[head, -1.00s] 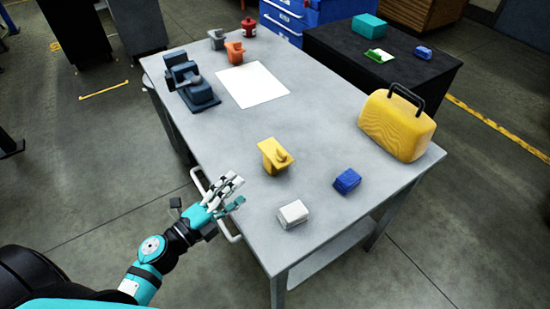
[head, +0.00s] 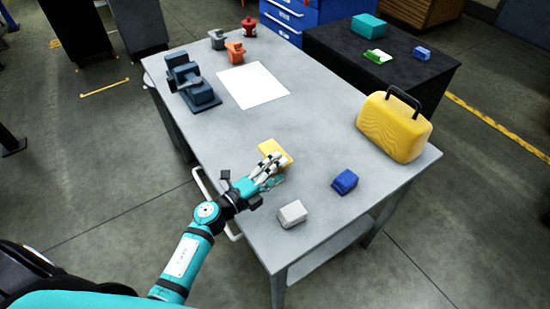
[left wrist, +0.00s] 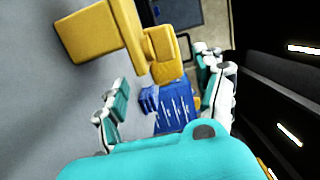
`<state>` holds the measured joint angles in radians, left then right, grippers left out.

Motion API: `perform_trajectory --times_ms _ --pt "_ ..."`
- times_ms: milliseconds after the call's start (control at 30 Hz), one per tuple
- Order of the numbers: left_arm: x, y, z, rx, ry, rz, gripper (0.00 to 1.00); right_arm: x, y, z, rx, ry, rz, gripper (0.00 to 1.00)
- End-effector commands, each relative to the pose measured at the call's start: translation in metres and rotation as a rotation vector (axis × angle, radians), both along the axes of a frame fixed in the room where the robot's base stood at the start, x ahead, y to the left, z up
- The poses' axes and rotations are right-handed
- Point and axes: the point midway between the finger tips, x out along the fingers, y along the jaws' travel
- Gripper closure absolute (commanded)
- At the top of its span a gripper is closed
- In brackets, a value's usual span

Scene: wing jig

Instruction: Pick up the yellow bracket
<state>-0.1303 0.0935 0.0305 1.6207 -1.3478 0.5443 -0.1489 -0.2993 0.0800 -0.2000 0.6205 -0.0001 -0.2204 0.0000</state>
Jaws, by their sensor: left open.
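The yellow bracket (head: 273,148) stands on the grey table near its left front side, partly hidden by my left gripper in the head view. My left gripper (head: 275,165) reaches over the table edge, its fingers overlapping the bracket's near side in that view. In the left wrist view the bracket (left wrist: 90,35) shows at the upper left, and the gripper (left wrist: 163,75) has its fingers spread apart with nothing held between them. Whether a finger touches the bracket I cannot tell. My right gripper is not in view.
On the grey table (head: 220,135) are a white block (head: 292,214), a blue block (head: 344,181), a yellow case (head: 393,128) with a black handle, a white sheet (head: 253,86) and a dark blue vise (head: 190,85). A black table (head: 340,50) stands behind.

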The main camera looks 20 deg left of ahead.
Motion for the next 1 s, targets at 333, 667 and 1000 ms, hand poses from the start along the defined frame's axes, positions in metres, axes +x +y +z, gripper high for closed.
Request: perform_trajectory --times_ms 333,667,1000 --pt "0.041 -0.016 0.0 -0.003 -0.001 0.0 0.3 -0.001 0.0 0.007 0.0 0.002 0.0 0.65" --pt "0.042 -0.016 -0.001 -0.002 -0.001 0.0 0.43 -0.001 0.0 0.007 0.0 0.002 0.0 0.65" --pt "0.042 -0.016 -0.001 -0.001 0.0 0.0 0.87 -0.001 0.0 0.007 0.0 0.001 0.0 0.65"
